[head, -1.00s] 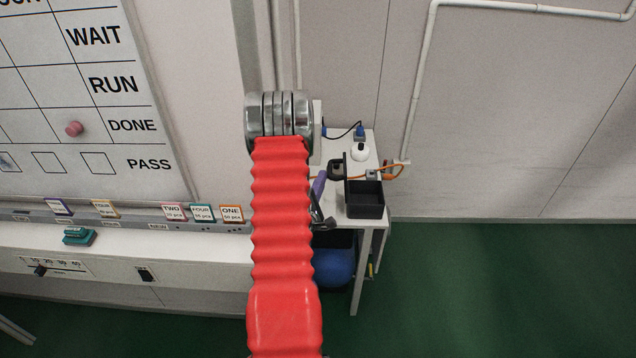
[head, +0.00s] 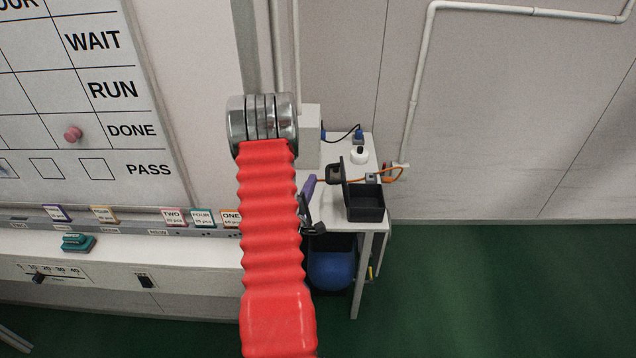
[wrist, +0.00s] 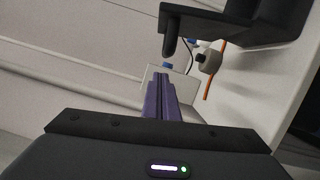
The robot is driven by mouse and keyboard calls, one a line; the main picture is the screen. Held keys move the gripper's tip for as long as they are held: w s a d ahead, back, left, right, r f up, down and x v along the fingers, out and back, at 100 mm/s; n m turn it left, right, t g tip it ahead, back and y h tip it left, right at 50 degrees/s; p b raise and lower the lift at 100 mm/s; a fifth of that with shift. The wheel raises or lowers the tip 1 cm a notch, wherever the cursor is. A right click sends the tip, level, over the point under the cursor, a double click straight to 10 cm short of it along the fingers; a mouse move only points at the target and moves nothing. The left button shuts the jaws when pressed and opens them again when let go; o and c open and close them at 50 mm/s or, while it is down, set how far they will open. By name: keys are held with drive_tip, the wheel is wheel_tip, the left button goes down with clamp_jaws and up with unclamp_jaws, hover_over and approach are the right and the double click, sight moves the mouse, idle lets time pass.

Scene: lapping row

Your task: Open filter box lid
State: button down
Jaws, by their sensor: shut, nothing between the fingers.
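The black filter box (head: 365,203) sits on the small white table in the head view, with its dark inside showing. Its lid (head: 345,172) stands upright at the left edge of the box, with a dark handle (head: 335,172) on its left face. In the wrist view, a black part of the box or lid (wrist: 235,25) fills the upper right, with a prong pointing down. My gripper (head: 312,179) has purple fingers, shut and empty, left of the lid and apart from it. They also show in the wrist view (wrist: 158,80). My red arm hides part of the gripper.
A white round object (head: 359,155), a blue plug (head: 358,135) and an orange cable (head: 384,174) are behind the box on the white table (head: 375,222). A pale block (head: 309,135) stands at its back left. A blue rounded object (head: 332,268) is underneath. Green floor lies right.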

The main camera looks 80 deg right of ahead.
drive_tip(key=a, duration=1)
drive_tip(key=shift+w+f, duration=0.15)
drive_tip(key=shift+f, duration=0.05)
idle(0.3)
